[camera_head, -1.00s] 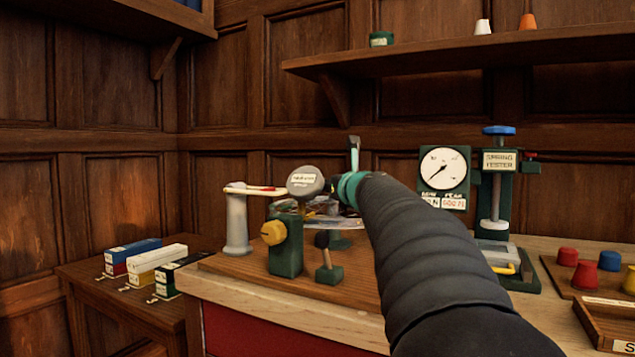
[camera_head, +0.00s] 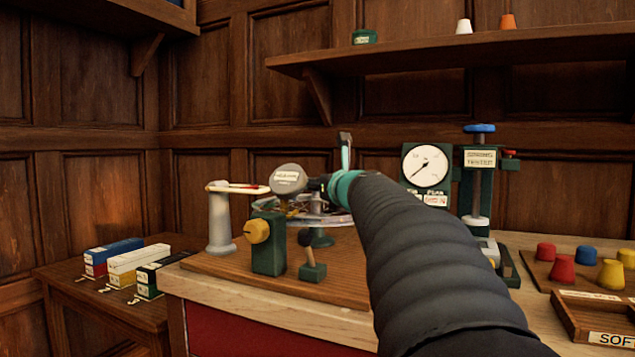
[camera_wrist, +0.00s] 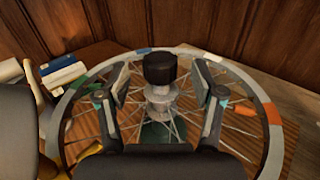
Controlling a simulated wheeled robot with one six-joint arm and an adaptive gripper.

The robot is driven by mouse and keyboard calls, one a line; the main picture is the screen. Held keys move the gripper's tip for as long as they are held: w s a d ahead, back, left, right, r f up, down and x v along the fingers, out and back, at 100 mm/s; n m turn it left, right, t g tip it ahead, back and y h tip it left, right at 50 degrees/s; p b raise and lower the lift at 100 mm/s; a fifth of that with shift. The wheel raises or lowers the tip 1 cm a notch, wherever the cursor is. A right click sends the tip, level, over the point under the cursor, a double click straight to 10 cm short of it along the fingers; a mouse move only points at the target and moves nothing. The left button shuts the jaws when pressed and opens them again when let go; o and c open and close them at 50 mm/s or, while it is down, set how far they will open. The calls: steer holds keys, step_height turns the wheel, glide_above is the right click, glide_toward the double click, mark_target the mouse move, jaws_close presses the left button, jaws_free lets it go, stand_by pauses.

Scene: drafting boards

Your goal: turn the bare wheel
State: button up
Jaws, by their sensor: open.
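In the head view the wheel (camera_head: 334,221) lies nearly flat on a green stand (camera_head: 318,238), partly hidden by my gripper (camera_head: 322,185), my arm and the round grey disc (camera_head: 289,179).
A green post with a yellow knob (camera_head: 257,231) and a small green block with a handle (camera_head: 312,270) stand before the wheel. A grey post (camera_head: 220,225) is at left. The spring tester (camera_head: 480,158) and dial gauge (camera_head: 427,166) stand right. Boxes (camera_head: 128,260) sit far left.

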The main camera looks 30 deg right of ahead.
steer(key=s+a, duration=0.1)
steer(key=s, duration=0.7)
steer(key=shift+a, duration=0.15)
steer(key=shift+s, duration=0.1)
